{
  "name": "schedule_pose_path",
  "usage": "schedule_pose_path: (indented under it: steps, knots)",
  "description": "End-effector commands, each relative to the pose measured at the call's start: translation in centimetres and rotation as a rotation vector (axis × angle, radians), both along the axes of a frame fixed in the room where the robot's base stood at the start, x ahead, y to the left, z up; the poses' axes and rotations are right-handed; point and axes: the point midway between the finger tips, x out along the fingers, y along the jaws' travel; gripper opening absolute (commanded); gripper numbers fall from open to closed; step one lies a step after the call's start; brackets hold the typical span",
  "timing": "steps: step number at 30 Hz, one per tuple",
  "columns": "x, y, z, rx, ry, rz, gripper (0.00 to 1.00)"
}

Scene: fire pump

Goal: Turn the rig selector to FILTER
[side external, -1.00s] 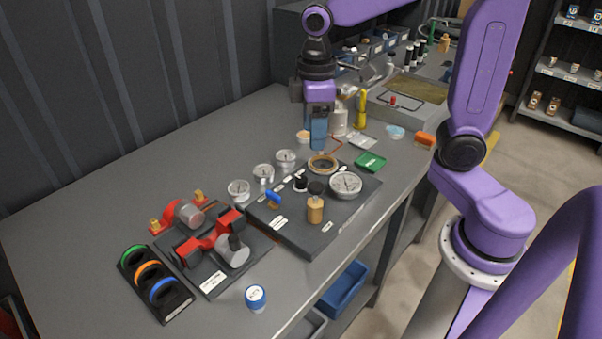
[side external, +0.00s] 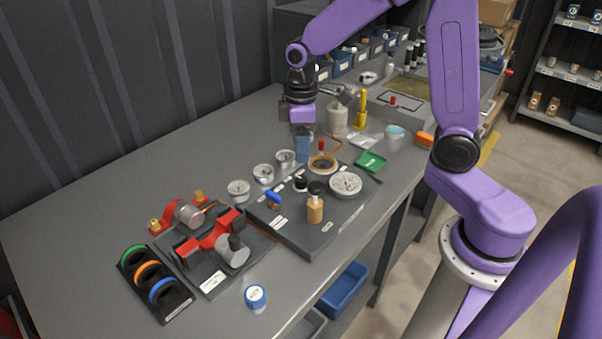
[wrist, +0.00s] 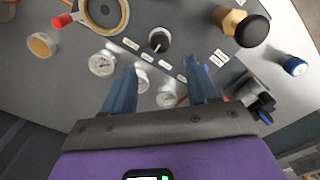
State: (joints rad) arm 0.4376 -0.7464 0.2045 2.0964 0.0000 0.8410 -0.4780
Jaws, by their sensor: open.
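The rig selector appears to be the small black round knob (side external: 300,183) on the dark panel (side external: 290,231). In the wrist view the black knob (wrist: 159,40) has a pale pointer mark and several white labels around it, too small to read. My gripper (side external: 303,157) is above the far-left side of the panel, apart from the knob. In the wrist view my gripper (wrist: 161,66) is open and empty, its two blue fingers apart, with the knob beyond the gap between their tips.
Several small gauges (side external: 263,174) stand along the panel's left. The bench's left side (side external: 110,190) is mostly clear.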

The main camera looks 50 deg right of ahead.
Motion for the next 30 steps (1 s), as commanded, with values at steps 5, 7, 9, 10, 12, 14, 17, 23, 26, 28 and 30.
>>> schedule_pose_path:
  steps: [5, 7, 9, 10, 12, 14, 17, 23, 26, 28, 30]
  knots:
    - [-0.2, -0.1, -3.6, -0.003, 0.007, -0.001, 0.58]
    - [-0.1, -0.1, -4.8, -0.001, 0.006, -0.001, 0.58]
    - [-0.1, -0.1, -5.9, -0.002, 0.006, -0.002, 0.58]
    - [-0.1, -0.1, -6.4, -0.002, 0.005, -0.002, 0.58]
    - [-0.1, 0.0, -7.2, -0.001, 0.004, -0.001, 0.58]
    - [-0.1, 0.0, -7.8, -0.001, 0.004, -0.001, 0.58]
    - [0.0, 0.0, -8.5, -0.001, 0.002, -0.001, 0.58]
    - [0.0, 0.0, -9.0, 0.001, -0.001, -0.001, 0.58]
    - [0.0, 0.0, -9.0, 0.001, -0.001, -0.001, 0.58]
    - [0.0, 0.0, -9.0, 0.001, -0.001, -0.001, 0.58]
    - [0.0, 0.0, -9.0, 0.001, -0.001, -0.001, 0.46]
